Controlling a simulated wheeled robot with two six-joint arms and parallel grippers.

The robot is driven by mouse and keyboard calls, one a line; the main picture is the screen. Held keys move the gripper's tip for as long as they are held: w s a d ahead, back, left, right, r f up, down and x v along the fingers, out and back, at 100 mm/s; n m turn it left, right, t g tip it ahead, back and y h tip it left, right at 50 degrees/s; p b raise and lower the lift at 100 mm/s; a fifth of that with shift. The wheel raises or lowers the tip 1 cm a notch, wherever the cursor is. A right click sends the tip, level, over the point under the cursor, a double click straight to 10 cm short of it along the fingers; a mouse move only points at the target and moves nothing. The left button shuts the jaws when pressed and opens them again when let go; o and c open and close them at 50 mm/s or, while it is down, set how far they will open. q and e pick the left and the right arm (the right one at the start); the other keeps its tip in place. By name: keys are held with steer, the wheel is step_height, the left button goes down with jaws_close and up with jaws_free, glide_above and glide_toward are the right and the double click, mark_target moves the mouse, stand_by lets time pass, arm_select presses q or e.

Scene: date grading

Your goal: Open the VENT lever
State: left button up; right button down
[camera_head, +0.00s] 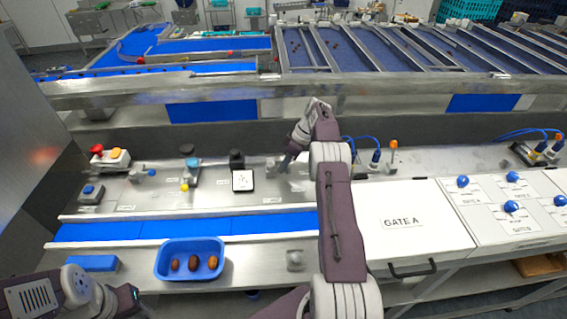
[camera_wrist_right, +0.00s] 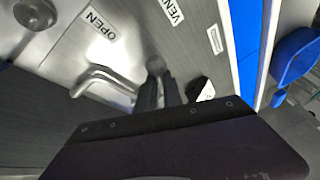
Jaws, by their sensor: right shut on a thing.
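The VENT lever shows in the right wrist view as a grey round-ended knob (camera_wrist_right: 155,64) standing up between my right gripper's fingers (camera_wrist_right: 160,92). The VENT label (camera_wrist_right: 172,10) and the OPEN label (camera_wrist_right: 96,22) lie on the metal panel near it. In the head view my right gripper (camera_head: 285,164) is down at the panel behind the blue belt, and the arm and fingers hide most of the lever there. My right gripper is shut on the lever. My left arm's end (camera_head: 130,298) is at the lower left; its finger opening cannot be made out.
A bent metal handle (camera_wrist_right: 108,78) stands beside the fingers. A black-knobbed box with a white face (camera_head: 242,180) stands left of my right gripper. A blue tray (camera_head: 190,244) holding 3 dates sits in front of the blue belt (camera_head: 185,228). The GATE A cover (camera_head: 405,243) is at the right.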

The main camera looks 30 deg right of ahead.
steer(key=shift+s+f, duration=0.15)
steer(key=c, duration=1.5)
jaws_free()
steer(key=shift+d+r, duration=0.1)
steer(key=shift+r, duration=0.15)
step_height(320, 180, up, 3)
steer(key=shift+f+b, duration=0.1)
steer(key=shift+b, duration=0.55)
steer(key=s+b, duration=0.1)
steer(key=b, duration=0.1)
steer(key=s+d+r+b, duration=0.1)
steer(key=b, duration=0.2)
steer(key=shift+s+d+r, duration=0.1)
steer(key=shift+s+r, duration=0.1)
steer(key=shift+r, duration=0.1)
steer(key=s+d+r+b, duration=0.1)
steer(key=s+r, duration=0.1)
steer(key=s+d+r+b, duration=0.1)
steer(key=s+r, duration=0.1)
steer(key=s, duration=0.1)
steer(key=s+d+r+b, duration=0.1)
steer(key=s+r, duration=0.1)
steer(key=s, duration=0.1)
steer(key=shift+d+r, duration=0.1)
steer(key=shift+d, duration=0.25)
